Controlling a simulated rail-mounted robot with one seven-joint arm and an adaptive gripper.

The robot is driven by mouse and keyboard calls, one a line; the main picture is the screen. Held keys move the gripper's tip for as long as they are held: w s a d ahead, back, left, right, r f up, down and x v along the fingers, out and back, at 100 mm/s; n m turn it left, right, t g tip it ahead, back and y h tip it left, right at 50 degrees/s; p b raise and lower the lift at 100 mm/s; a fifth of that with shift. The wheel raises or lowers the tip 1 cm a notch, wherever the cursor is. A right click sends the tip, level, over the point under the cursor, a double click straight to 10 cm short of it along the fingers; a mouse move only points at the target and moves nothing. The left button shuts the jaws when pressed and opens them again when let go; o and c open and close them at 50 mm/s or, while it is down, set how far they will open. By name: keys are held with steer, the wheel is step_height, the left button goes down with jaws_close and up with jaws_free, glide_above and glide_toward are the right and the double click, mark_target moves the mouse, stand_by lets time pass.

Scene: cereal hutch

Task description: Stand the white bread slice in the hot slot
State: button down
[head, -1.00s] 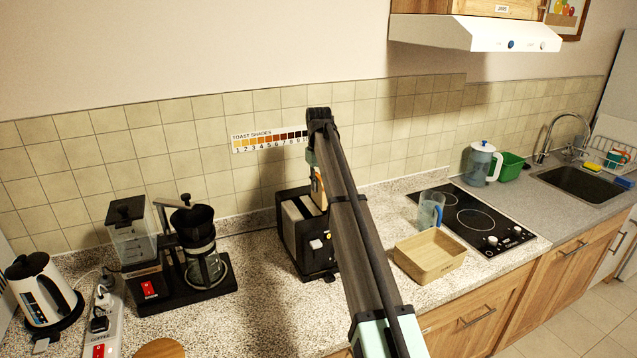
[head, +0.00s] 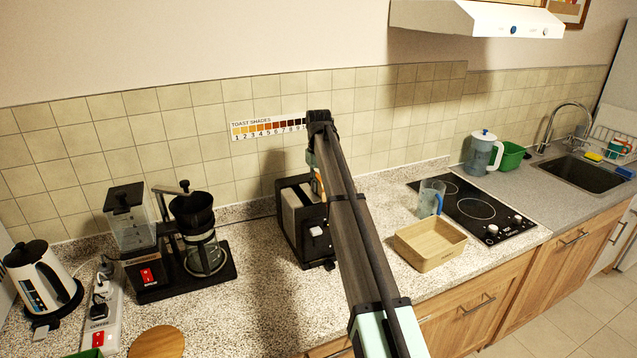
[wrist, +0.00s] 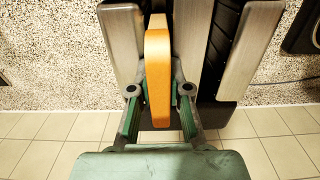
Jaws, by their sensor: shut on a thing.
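My gripper (wrist: 159,108) is shut on a bread slice (wrist: 158,65), seen edge-on in the wrist view with its orange-brown crust up. The slice is upright, lined up along the toaster's slots. The toaster (wrist: 250,50) lies below, with silver panels and dark slots. The slice lies over the gap between the left and middle panels; I cannot tell whether its lower edge is inside. In the head view, the black and silver toaster (head: 293,222) is partly hidden by my arm, and a sliver of the slice shows beside it. Nothing visible marks which slot is hot.
A wooden tray (head: 432,262) and a clear blue-handled jug (head: 431,196) stand right of the toaster, by the black hob (head: 480,212). A coffee maker (head: 205,250) stands to the left. A toast shade chart (head: 268,128) hangs behind.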

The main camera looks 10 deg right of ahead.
steer(key=shift+s+f, duration=0.2)
steer(key=shift+f, duration=0.15)
steer(key=c, duration=1.1)
jaws_free()
steer(key=shift+o, duration=0.3)
steer(key=shift+f, duration=0.2)
steer(key=shift+w, duration=0.1)
steer(key=shift+r, duration=0.25)
steer(key=shift+w+r, duration=0.15)
steer(key=shift+r, duration=0.45)
step_height(320, 180, up, 11)
steer(key=shift+f, duration=0.1)
